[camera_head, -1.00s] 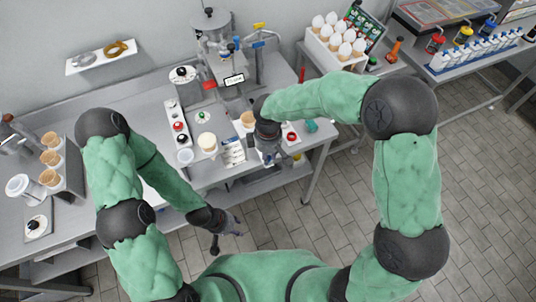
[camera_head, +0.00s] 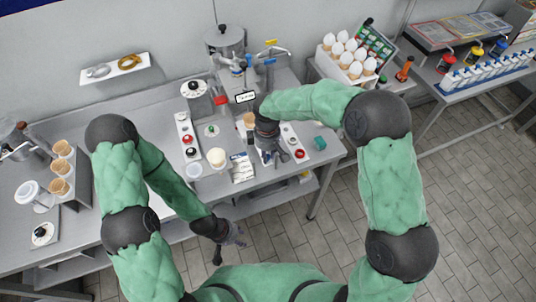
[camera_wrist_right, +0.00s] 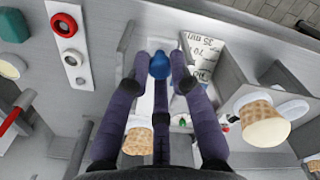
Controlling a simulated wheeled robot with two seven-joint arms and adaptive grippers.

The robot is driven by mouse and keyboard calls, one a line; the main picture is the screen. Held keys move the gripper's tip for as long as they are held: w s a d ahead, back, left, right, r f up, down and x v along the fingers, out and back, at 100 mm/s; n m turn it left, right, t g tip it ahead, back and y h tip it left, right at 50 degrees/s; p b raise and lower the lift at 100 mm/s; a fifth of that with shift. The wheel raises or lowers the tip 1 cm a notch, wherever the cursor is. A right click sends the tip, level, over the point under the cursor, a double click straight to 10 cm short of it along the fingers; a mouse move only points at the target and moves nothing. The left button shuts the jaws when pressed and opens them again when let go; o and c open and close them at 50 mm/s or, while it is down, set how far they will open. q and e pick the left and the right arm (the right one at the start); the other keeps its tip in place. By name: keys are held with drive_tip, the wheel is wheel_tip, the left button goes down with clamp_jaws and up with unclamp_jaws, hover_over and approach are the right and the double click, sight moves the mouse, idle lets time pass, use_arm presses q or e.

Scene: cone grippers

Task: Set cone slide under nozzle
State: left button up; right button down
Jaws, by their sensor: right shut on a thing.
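My right gripper (camera_wrist_right: 160,75) is shut on a blue knob (camera_wrist_right: 160,63), with its dark purple fingers around it. The knob sits between pale grey rails that look like the cone slide (camera_wrist_right: 126,50). An empty-looking wafer cone (camera_wrist_right: 138,142) shows behind the fingers; it also shows in the head view (camera_head: 249,119), left of the right gripper (camera_head: 268,157). The dispensing machine (camera_head: 225,40) stands behind. Its nozzle cannot be made out, so the cone's alignment cannot be told. My left gripper (camera_head: 228,243) hangs open and empty in front of the table.
A filled cone or cup (camera_head: 217,158) and a printed card (camera_head: 242,168) are left of the right gripper. Button panels (camera_head: 187,135) flank the work area.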

drive_tip(key=c, duration=1.5)
unclamp_jaws()
drive_tip(key=o, duration=0.4)
drive_tip(key=shift+w, duration=0.15)
wheel_tip(320, 180, up, 12)
